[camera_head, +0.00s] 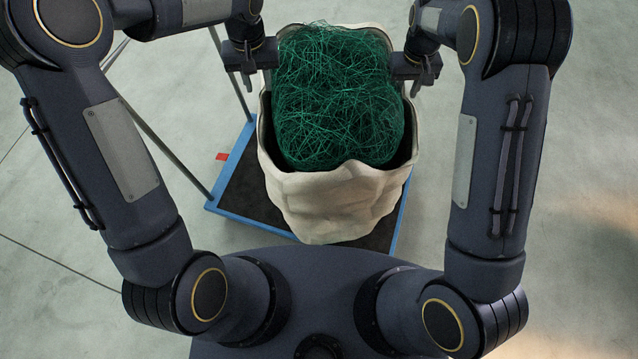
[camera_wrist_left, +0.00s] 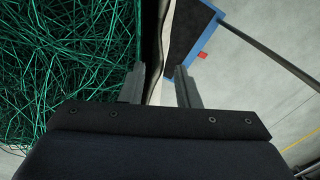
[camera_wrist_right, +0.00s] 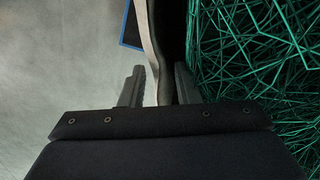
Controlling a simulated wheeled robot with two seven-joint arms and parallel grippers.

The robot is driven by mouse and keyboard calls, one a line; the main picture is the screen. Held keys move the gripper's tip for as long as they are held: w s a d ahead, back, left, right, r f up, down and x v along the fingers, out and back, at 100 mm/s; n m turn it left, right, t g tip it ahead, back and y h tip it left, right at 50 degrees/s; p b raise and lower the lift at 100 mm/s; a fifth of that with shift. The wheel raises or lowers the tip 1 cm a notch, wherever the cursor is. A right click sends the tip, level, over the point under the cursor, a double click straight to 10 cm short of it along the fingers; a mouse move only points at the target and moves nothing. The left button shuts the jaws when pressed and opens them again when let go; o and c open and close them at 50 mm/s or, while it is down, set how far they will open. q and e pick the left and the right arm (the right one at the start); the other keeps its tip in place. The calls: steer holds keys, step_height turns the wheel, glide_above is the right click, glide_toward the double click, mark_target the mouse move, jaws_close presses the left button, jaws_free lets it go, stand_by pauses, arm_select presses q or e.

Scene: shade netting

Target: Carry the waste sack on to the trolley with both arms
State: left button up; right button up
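The cream waste sack (camera_head: 330,205) is upright and full of tangled green netting (camera_head: 340,95). It is over the trolley (camera_head: 242,190), a dark deck with a blue edge, and appears to stand on it; its underside is hidden. My left gripper (camera_head: 257,72) is at the sack's left rim. In the left wrist view its fingers (camera_wrist_left: 160,88) are apart on either side of the rim, with gaps showing. My right gripper (camera_head: 411,76) is at the right rim. In the right wrist view its fingers (camera_wrist_right: 158,88) are likewise apart, astride the rim (camera_wrist_right: 149,45).
Grey metal bars (camera_head: 165,150) rise from the trolley's left side. A small red tab (camera_head: 222,156) sits on its left edge. The pale concrete floor (camera_head: 590,150) is clear to the right.

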arm_select(q)
step_height(320, 180, up, 6)
steer(key=shift+r, duration=0.1)
arm_select(e)
step_height(320, 180, up, 12)
stand_by(0.5)
stand_by(0.3)
